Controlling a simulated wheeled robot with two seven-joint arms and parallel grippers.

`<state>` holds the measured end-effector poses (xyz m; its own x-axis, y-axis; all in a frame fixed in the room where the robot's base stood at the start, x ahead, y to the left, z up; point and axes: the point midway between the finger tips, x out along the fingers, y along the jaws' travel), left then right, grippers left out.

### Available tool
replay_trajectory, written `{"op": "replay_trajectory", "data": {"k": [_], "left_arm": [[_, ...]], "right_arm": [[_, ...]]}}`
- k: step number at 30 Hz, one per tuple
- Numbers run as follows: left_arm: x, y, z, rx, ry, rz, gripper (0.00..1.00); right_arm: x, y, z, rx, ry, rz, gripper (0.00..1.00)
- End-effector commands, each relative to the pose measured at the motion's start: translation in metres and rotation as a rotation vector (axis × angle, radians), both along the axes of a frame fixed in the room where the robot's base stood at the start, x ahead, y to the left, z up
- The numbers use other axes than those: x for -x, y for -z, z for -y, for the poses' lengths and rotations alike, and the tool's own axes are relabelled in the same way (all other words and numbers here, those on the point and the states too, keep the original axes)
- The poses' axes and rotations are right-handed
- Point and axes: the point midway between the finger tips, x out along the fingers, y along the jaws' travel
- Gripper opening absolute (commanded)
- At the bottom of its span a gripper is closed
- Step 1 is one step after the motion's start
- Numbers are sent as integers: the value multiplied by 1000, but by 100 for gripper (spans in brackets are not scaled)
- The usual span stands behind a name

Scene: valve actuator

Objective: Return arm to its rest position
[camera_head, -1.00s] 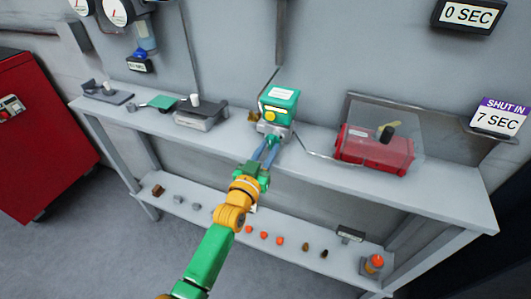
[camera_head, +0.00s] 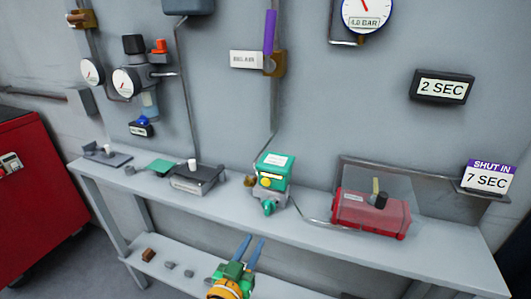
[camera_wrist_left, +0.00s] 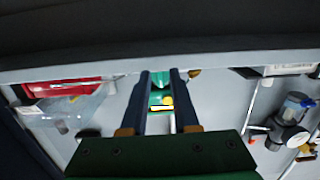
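My left gripper (camera_head: 254,241) is at the bottom middle of the head view, in front of the bench and apart from the green-topped actuator (camera_head: 275,168). Its two blue fingers are spread with an empty gap between them. The left wrist view also shows the parted fingers (camera_wrist_left: 161,78), with the green actuator (camera_wrist_left: 160,98) beyond the gap. The actuator has a yellow button and a teal knob (camera_head: 269,206) on its front. My right gripper is in neither view.
The bench top (camera_head: 330,235) carries a red box (camera_head: 370,213) under a clear cover and a grey box (camera_head: 196,178). A display (camera_head: 442,87) reads 2 SEC; a sign (camera_head: 489,177) reads SHUT IN 7 SEC. Gauges and a purple-handled valve (camera_head: 270,40) are on the wall.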

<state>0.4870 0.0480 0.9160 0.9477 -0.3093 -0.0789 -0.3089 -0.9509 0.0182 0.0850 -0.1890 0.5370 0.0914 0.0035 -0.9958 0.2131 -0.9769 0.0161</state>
Motion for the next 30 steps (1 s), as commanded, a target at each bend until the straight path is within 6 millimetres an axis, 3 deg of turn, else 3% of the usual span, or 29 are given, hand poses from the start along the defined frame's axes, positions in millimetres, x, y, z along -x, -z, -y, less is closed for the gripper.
{"op": "replay_trajectory", "data": {"k": [2, 3, 5, 6, 8, 9, 11, 12, 15, 19, 23, 30], "left_arm": [[14, 61, -8, -44, -10, -144, 29], [28, 100, -15, -74, -15, -238, 29], [57, 158, -27, -117, -24, -386, 29], [80, 193, -37, -146, -31, -483, 29], [120, 242, -52, -187, -41, -627, 29], [151, 271, -62, -215, -46, -723, 29], [201, 308, -79, -256, -54, -863, 29], [235, 328, -90, -280, -59, -952, 29], [312, 361, -114, -336, -70, -1140, 29], [380, 377, -134, -381, -78, -1296, 29], [403, 380, -141, -395, -82, -1349, 29], [403, 380, -141, -395, -82, -1349, 29]], "right_arm": [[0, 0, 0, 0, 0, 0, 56], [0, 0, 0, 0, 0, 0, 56], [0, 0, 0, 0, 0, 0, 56], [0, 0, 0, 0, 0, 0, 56], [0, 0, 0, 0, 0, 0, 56], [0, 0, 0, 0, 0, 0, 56], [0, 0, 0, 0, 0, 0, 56], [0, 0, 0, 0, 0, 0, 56], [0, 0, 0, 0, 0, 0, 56], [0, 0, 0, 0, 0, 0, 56], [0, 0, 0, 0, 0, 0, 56], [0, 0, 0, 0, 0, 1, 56]]}}
